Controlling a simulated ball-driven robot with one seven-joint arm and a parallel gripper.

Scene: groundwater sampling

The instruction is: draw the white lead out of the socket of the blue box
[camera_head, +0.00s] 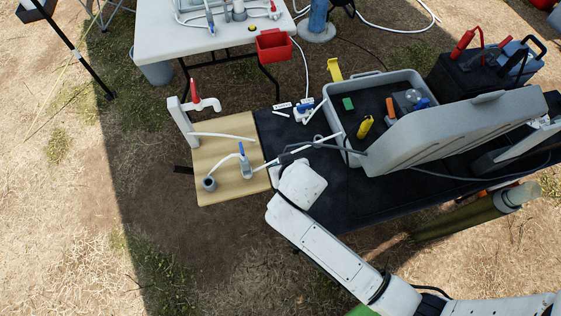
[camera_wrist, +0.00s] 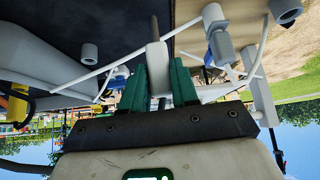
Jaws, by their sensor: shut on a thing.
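The small blue-and-white box (camera_head: 303,109) lies on the black table top in the head view. The white lead (camera_head: 316,112) shows beside it; its socket is too small to make out. My gripper (camera_head: 287,157) is apart from the box, lower and left in the picture, near the board's right edge. In the wrist view, my gripper's green fingers (camera_wrist: 158,80) are shut on a pale grey piece with a dark tip (camera_wrist: 154,42), which looks like the plug of the white lead. A white line runs past the gripper, but I cannot tell whether it joins this plug.
A wooden board (camera_head: 226,190) carries a blue-handled valve (camera_head: 245,162), a grey cup (camera_head: 209,183) and a post with a red-handled tap (camera_head: 195,97). A grey open case (camera_head: 358,160) stands right of my gripper. A red bin (camera_head: 273,46) hangs at the white table (camera_head: 160,35).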

